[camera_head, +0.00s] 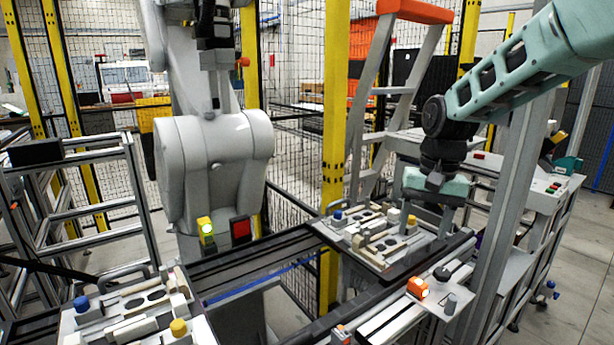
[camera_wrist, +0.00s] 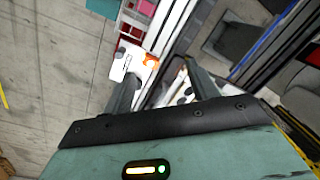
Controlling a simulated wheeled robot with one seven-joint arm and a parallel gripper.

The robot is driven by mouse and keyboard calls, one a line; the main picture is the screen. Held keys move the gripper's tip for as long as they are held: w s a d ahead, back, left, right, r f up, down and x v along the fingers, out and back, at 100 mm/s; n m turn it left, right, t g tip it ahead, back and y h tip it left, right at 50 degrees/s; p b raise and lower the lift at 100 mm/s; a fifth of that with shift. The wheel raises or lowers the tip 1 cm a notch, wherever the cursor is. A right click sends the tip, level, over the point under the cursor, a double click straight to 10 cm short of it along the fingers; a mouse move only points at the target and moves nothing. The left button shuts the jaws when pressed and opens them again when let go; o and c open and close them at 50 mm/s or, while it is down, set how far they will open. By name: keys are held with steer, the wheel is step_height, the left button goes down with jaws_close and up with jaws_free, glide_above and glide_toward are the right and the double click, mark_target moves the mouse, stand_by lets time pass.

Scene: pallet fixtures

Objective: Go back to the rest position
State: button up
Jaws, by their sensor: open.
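My teal arm comes in from the top right of the head view. My gripper (camera_head: 436,188) hangs at its end, above the right side of the right pallet fixture (camera_head: 362,254). In the wrist view my gripper (camera_wrist: 162,82) shows two dark fingers spread apart, with nothing held between them. An orange lit button (camera_wrist: 151,62) on a white plate shows beyond the gap. Whether the fingers touch any fixture part cannot be told.
A large grey robot arm (camera_head: 212,160) stands behind. A ladder (camera_head: 372,85), a grey post (camera_head: 507,190) and yellow fence posts (camera_head: 336,100) stand close to my arm.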

steer(key=s+a+f+n, duration=0.1)
steer(key=s+a+n, duration=0.7)
steer(key=s, duration=0.9)
steer(key=s+a+f+n, duration=0.2)
steer(key=s+f, duration=0.1)
steer(key=s, duration=1)
steer(key=shift+s+f+n, duration=0.15)
steer(key=shift+s+n, duration=0.1)
steer(key=shift+n, duration=0.15)
